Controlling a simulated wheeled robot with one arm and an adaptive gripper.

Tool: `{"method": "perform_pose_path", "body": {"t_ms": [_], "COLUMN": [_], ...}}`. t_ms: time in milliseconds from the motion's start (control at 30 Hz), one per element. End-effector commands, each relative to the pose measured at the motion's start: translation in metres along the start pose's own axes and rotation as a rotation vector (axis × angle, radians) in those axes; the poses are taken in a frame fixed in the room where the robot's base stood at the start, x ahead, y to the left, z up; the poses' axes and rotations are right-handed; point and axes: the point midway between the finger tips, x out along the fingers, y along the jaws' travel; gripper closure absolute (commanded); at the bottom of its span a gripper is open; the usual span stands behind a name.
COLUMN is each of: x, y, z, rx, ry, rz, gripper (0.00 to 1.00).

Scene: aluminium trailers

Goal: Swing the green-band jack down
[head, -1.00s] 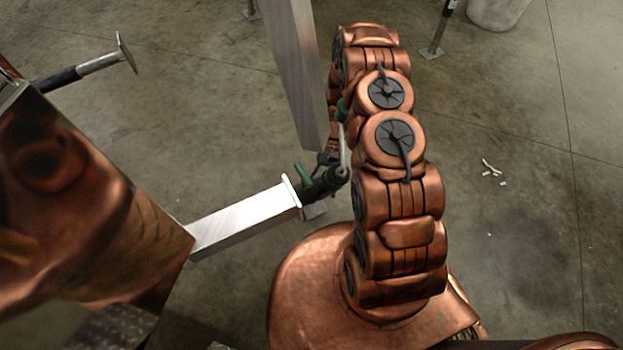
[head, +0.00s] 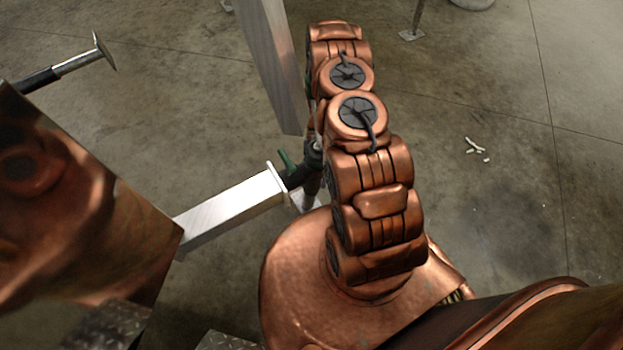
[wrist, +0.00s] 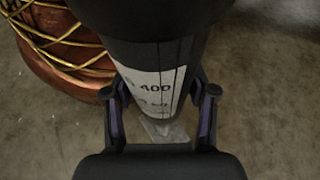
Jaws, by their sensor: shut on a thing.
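The silver drawbar (head: 232,208) reaches from the lower left to the middle of the head view. At its end sits the dark jack (head: 299,170), with a green part (head: 287,160) showing beside it; my arm hides much of it. In the wrist view my gripper (wrist: 161,100) has one finger on each side of the jack's black tube (wrist: 150,55), which bears a pale label reading "400". It is shut on that tube. A pale metal foot (wrist: 163,132) shows beyond the tube's end. The jack's exact tilt cannot be told.
Another jack with a black sleeve and silver foot (head: 97,52) sticks out at the left. A post with a base plate (head: 412,33) stands at the back. The floor at right is mostly clear, with small white scraps (head: 476,150).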

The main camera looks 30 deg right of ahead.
Motion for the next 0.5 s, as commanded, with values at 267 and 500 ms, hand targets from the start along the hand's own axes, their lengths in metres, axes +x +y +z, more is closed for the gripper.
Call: {"method": "perform_pose_path", "body": {"t_ms": [267,500], "x": [-0.0004,-0.0005], "y": [-0.0002,-0.0003], "z": [-0.0002,-0.0003], "rx": [-0.002,-0.002], "ry": [0.002,0.002], "rz": [0.002,0.002], "gripper": [0.18,0.18]}}
